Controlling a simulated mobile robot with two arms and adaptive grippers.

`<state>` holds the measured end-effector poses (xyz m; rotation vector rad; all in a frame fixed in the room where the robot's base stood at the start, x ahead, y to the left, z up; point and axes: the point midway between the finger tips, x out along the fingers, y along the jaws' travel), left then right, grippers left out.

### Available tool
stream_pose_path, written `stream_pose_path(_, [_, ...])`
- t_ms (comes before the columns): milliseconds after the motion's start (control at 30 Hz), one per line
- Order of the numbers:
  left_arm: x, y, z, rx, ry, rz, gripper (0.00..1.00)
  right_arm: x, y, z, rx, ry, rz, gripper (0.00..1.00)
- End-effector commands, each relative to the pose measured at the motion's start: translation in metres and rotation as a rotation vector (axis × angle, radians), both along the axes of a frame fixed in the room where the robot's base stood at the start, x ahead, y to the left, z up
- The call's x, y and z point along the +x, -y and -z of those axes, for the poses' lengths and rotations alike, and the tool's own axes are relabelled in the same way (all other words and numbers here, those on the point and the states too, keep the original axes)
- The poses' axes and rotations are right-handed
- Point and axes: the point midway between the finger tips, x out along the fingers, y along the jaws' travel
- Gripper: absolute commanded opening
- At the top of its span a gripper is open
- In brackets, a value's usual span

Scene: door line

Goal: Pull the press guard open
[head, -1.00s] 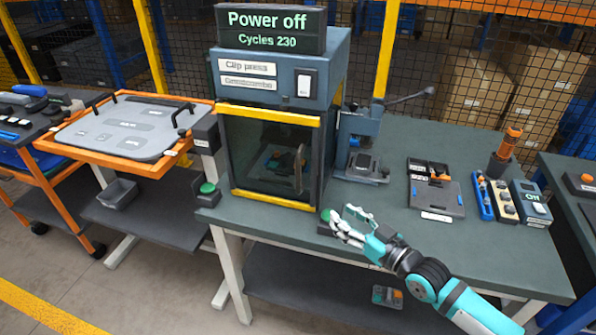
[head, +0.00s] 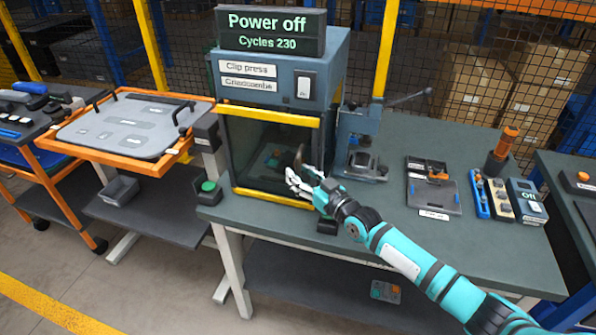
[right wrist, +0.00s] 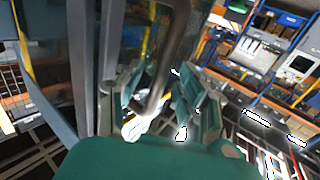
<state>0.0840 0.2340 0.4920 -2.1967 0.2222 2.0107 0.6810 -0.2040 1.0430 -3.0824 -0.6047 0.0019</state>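The press guard (head: 258,155) is a dark see-through panel with yellow bars along its top and bottom, on the front of the clip press (head: 278,68). It looks shut. Its handle (head: 300,156) is an upright bar near the guard's right edge. My right gripper (head: 296,178) is at the handle's lower end. In the right wrist view the grey handle (right wrist: 166,62) runs down between the spread fingers of my right gripper (right wrist: 158,100). I cannot tell whether any finger touches it. My left gripper is not in view.
The press display (head: 270,31) reads "Power off". A green button (head: 208,187) sits left of the press. A lever tool (head: 360,140) stands close on the right. Trays and small devices lie farther right on the bench (head: 410,250). An orange-framed cart (head: 130,165) is at left.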

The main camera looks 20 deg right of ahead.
Motion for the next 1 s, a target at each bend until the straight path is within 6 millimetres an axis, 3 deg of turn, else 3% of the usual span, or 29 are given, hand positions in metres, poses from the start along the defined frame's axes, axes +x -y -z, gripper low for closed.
stream_pose_path(133, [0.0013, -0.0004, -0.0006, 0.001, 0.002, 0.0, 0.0, 0.0104, -0.0044, -0.0006, -0.001, 0.001, 0.0, 0.38])
stream_pose_path(433, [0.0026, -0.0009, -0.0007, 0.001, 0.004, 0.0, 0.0, 0.0122, -0.0053, -0.0001, -0.001, 0.001, 0.0, 0.38])
stream_pose_path(733, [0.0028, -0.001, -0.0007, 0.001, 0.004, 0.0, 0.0, 0.012, -0.005, 0.0, -0.001, 0.0, 0.0, 0.02])
stream_pose_path(1000, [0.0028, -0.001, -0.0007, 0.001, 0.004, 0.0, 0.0, 0.012, -0.0048, 0.0, -0.001, 0.0, 0.0, 0.0])
